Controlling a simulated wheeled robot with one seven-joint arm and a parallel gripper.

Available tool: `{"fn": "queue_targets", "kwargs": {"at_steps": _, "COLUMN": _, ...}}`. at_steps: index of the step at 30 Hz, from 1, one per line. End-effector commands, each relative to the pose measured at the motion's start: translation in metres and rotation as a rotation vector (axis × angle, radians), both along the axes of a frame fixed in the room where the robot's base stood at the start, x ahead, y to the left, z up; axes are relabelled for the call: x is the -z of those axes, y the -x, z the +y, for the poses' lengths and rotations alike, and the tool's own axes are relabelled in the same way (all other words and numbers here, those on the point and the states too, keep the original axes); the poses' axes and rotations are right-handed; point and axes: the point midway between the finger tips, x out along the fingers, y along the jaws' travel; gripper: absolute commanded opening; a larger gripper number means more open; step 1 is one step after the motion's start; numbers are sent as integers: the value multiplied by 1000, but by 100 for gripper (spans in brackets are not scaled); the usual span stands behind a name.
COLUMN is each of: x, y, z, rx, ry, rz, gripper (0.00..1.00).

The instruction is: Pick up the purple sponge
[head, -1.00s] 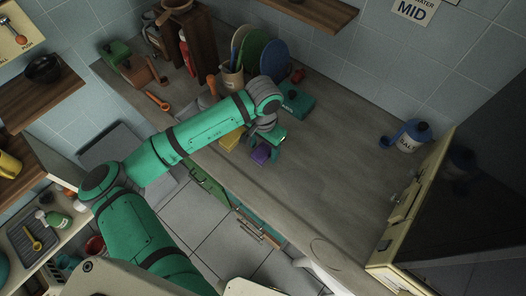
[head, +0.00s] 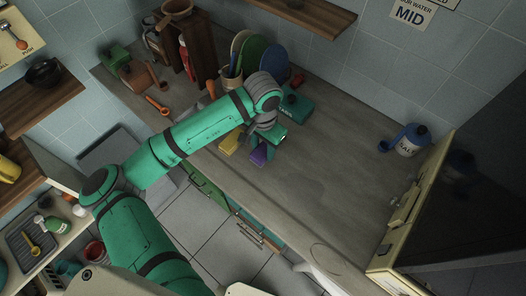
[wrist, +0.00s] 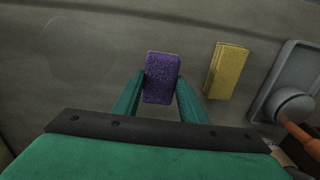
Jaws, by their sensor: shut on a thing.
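The purple sponge (wrist: 161,78) is between the two green fingers of my gripper (wrist: 160,92) in the wrist view, with a finger against each side. In the head view the purple sponge (head: 259,155) shows below my gripper (head: 262,146), near the front edge of the counter. My gripper is shut on it. I cannot tell from the frames how far it is above the counter, if at all.
A yellow sponge (head: 230,142) lies close to the left of the purple one; it also shows in the wrist view (wrist: 227,70). A teal box (head: 297,108) stands behind my gripper. A blue salt container (head: 410,140) is at the right. The counter (head: 335,170) between is clear.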

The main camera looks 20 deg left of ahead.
Motion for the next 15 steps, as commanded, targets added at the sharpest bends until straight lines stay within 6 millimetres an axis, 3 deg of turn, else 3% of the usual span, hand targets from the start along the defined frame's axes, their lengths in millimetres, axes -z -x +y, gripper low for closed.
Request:
{"fn": "queue_targets", "kwargs": {"at_steps": 9, "x": -68, "y": 31, "z": -47, "rx": 9, "ry": 1, "rz": -4, "gripper": 17}}
{"fn": "queue_targets", "kwargs": {"at_steps": 15, "x": -86, "y": 58, "z": -83, "rx": 8, "ry": -1, "rz": -3, "gripper": 17}}
